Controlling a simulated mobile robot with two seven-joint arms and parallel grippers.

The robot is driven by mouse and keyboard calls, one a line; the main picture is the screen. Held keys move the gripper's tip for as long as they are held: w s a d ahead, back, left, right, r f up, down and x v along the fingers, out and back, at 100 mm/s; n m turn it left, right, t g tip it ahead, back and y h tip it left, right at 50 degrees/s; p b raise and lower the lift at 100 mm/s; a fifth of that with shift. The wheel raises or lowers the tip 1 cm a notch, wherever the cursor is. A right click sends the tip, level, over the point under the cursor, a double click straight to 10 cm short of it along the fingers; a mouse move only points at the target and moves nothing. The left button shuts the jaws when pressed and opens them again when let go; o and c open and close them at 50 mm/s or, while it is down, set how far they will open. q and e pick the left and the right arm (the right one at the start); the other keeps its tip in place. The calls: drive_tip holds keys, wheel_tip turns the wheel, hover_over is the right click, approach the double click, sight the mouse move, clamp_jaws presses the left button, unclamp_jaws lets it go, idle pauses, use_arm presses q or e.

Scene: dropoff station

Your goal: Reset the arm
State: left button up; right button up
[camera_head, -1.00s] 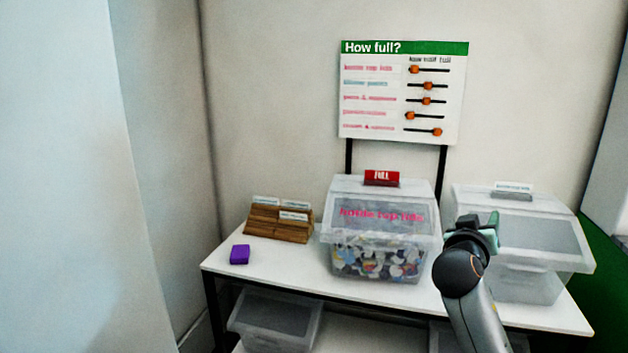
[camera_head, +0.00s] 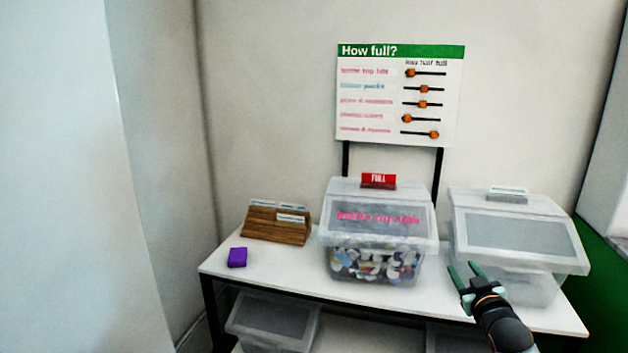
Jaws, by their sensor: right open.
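My right gripper (camera_head: 464,270) is in the lower right of the head view. Its two green fingers are spread apart with nothing between them. In the picture it overlaps the front of the right clear bin (camera_head: 515,238); I cannot tell how far in front of it the fingers are. The rest of my right arm runs down to the lower edge. My left gripper is not in view.
A white table (camera_head: 300,279) holds a full bin of bottle tops (camera_head: 372,265) with a red FULL sign (camera_head: 378,181), a wooden card holder (camera_head: 277,226) and a purple block (camera_head: 237,257). A "How full?" board (camera_head: 400,95) stands behind. More bins (camera_head: 270,320) sit below.

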drive_tip(key=s+a+f+g+y, duration=0.1)
drive_tip(key=s+a+f, duration=0.2)
drive_tip(key=s+f, duration=0.3)
drive_tip(key=s+a+f+g, duration=0.1)
drive_tip(key=s+a+f, duration=0.25)
drive_tip(key=f, duration=0.35)
drive_tip(key=s+a+f+g+y, duration=0.1)
drive_tip(key=s+a+f+g, duration=0.15)
drive_tip(key=s+f, duration=0.35)
drive_tip(key=s+a+f+g, duration=0.1)
drive_tip(key=s+a+f, duration=0.2)
drive_tip(key=s, duration=0.5)
drive_tip(key=s+a+f+g+y, duration=0.1)
drive_tip(key=s+f, duration=0.3)
drive_tip(key=s, duration=0.4)
drive_tip(key=s+a+f+g, duration=0.1)
drive_tip(key=s+a+f, duration=0.3)
drive_tip(key=s, duration=0.4)
drive_tip(key=shift+s+a+y, duration=0.25)
drive_tip(key=shift+a+y, duration=0.1)
drive_tip(key=shift+y, duration=0.05)
